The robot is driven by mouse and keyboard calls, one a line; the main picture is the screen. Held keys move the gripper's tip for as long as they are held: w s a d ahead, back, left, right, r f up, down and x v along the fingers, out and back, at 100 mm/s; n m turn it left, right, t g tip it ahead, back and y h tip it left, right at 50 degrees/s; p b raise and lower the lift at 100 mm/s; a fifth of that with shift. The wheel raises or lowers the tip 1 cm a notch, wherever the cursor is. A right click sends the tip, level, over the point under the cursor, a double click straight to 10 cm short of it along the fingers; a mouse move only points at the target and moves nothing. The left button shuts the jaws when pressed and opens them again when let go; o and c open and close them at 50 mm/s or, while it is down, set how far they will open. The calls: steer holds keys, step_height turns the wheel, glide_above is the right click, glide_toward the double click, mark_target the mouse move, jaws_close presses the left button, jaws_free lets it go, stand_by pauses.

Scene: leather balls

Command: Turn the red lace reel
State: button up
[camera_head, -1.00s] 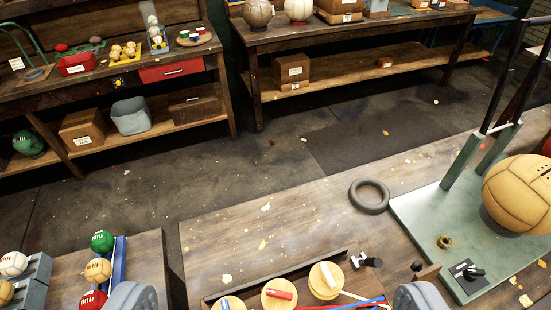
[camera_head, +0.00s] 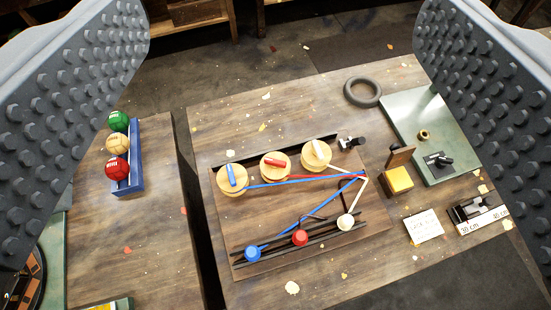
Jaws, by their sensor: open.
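The red lace reel (camera_head: 276,166) is the middle one of three round wooden reels on a wooden board (camera_head: 225,240). It has a red bar handle on top. The blue reel (camera_head: 232,180) is to its left and the white reel (camera_head: 316,155) to its right. Blue, red and white laces run from the reels to the board's right side and back to blue, red and white pegs along the front. My gripper (camera_head: 283,110) is open and empty. Its studded grey fingers frame the left and right of the view, apart from the reels.
A blue rack (camera_head: 134,182) with green, tan and red balls stands at the left. A black ring (camera_head: 362,92), a green plate (camera_head: 410,115), a yellow block (camera_head: 398,180) and a white card (camera_head: 424,226) lie to the right. A dark gap separates the two table tops.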

steer(key=c, duration=0.4)
steer(key=shift+w+d, duration=0.1)
steer(key=shift+w, duration=0.2)
steer(key=c, duration=0.5)
steer(key=n+g+p, duration=1.1)
steer(key=n+g, duration=0.4)
glide_above(278, 161)
step_height(278, 161, down, 43)
step_height(278, 161, down, 13)
steer(key=shift+f+p, duration=0.2)
steer(key=shift+p, duration=0.95)
steer(key=shift+c, duration=0.3)
